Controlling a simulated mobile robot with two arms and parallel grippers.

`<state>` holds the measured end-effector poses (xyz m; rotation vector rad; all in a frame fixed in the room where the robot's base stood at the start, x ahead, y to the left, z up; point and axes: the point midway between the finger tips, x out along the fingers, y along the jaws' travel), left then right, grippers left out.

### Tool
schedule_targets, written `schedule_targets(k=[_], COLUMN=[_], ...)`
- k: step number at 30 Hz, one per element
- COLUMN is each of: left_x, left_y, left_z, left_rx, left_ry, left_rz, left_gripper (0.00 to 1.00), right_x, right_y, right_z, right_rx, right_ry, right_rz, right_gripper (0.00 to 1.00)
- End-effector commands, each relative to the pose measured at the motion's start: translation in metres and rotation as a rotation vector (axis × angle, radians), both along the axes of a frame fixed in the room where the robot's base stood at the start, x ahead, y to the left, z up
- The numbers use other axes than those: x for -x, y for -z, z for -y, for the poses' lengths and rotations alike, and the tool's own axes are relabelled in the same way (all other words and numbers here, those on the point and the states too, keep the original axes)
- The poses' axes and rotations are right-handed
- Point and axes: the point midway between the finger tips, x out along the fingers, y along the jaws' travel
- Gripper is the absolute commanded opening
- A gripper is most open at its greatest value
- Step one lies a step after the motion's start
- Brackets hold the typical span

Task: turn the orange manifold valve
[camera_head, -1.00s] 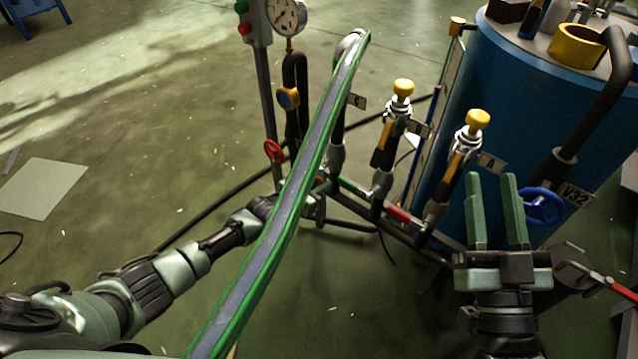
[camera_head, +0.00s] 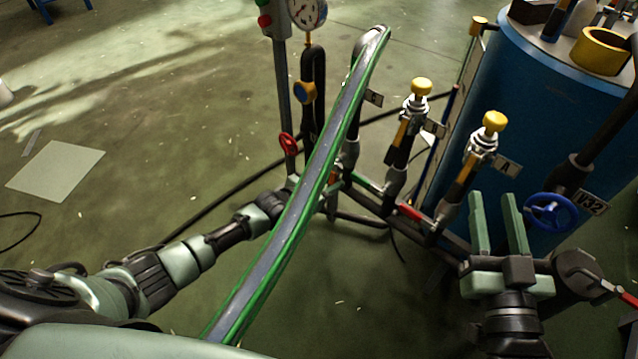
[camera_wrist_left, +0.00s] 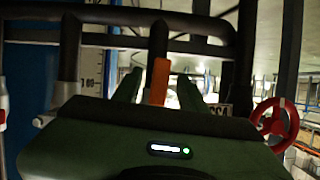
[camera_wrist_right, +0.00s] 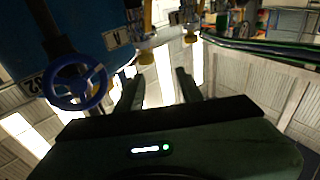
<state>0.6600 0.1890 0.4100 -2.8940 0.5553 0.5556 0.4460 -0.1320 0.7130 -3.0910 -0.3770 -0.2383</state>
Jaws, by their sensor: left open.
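The orange valve handle (camera_wrist_left: 159,82) stands upright between the two fingers of my left gripper (camera_wrist_left: 160,76) in the left wrist view. The fingers are open, with a visible gap on each side of the handle. In the head view, the green-edged hose hides the handle and most of this gripper; only my left wrist shows beside the pipework. My right gripper (camera_head: 495,205) is open and empty in front of the blue vessel. Its fingers also show apart in the right wrist view (camera_wrist_right: 159,78).
The green-edged hose (camera_head: 290,210) crosses the head view diagonally. A red handwheel (camera_head: 287,144) stands above my left wrist. Two yellow-capped valves (camera_head: 420,88) (camera_head: 493,122) rise from the manifold. A blue handwheel (camera_head: 551,211) sits on the blue vessel (camera_head: 500,90), near my right gripper.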

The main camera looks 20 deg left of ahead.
Motion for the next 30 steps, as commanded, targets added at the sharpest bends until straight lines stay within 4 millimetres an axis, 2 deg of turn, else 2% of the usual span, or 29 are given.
schedule_targets(k=[5,9,15,21,30], left_x=[0.017,0.03,0.045,0.051,0.052], left_y=[-0.009,-0.015,-0.02,-0.022,-0.022], left_z=[-0.007,-0.011,-0.017,-0.02,-0.02], left_rx=[0.0,-0.001,0.0,0.0,0.0], left_ry=[-0.001,0.0,0.0,-0.001,0.0], left_rz=[-0.002,-0.002,-0.002,-0.002,-0.001], left_gripper=[0.42,0.42,0.42,0.42,0.42], right_x=[0.001,0.009,0.026,0.036,0.038], right_y=[0.039,0.072,0.107,0.123,0.125], right_z=[0.007,0.013,0.022,0.027,0.028], right_rx=[0.056,0.098,0.144,0.163,0.166], right_ry=[0.014,0.025,0.036,0.042,0.043], right_rz=[-0.216,-0.384,-0.569,-0.657,-0.67], right_gripper=[0.36,0.36,0.36,0.36,0.36])
